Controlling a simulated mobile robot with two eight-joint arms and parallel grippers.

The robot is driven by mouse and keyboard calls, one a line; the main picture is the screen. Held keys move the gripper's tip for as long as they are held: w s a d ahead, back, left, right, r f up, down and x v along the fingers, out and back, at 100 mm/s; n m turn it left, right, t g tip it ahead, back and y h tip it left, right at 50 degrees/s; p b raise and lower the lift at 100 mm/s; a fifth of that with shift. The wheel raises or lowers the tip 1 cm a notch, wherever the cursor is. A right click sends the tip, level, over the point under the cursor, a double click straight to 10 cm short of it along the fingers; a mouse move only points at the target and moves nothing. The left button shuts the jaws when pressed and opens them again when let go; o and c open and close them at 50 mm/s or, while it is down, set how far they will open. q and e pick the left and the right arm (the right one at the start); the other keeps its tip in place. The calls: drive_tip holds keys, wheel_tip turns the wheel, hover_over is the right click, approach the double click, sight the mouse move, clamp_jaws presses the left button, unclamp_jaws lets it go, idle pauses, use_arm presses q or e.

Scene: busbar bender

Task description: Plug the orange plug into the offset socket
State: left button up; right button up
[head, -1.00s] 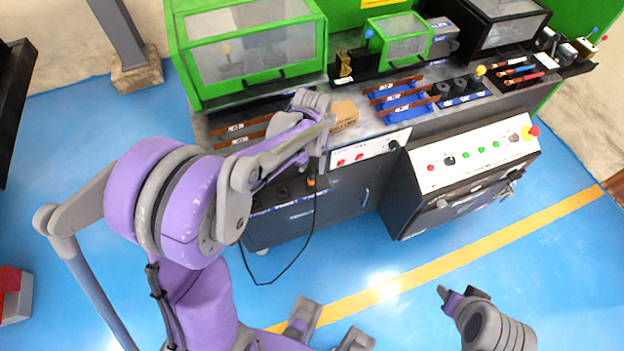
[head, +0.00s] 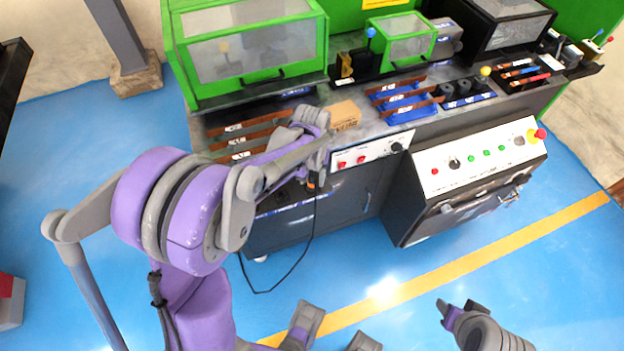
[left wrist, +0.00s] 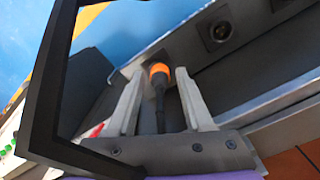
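The orange plug (left wrist: 159,72) is between the two fingers of my left gripper (left wrist: 160,80) in the left wrist view. Gaps show on both sides of it, so the fingers look open around it. Its black cable end points back towards my palm. The plug is in line with a row of round dark sockets; one socket (left wrist: 220,32) is bare. I cannot tell which is the offset socket or whether the plug is seated. In the head view the plug (head: 312,183) is below my left wrist at the cabinet front. My right gripper (head: 458,306) is over clear floor, opening unclear.
The plug's black cable (head: 268,291) loops down in front of the dark cabinet (head: 350,192). A cardboard box (head: 344,115), brown bars (head: 250,137) and blue trays (head: 408,105) are on the bench. A control panel (head: 478,158) stands at right. The blue floor in front is free.

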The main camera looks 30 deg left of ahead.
use_arm(q)
clamp_jaws()
drive_tip(key=shift+r, duration=0.2)
drive_tip(key=shift+r+p, duration=0.85)
drive_tip(key=shift+r, duration=0.15)
drive_tip(key=shift+r, duration=0.1)
drive_tip(key=shift+r+p, duration=1.7)
drive_tip(key=shift+r, duration=0.75)
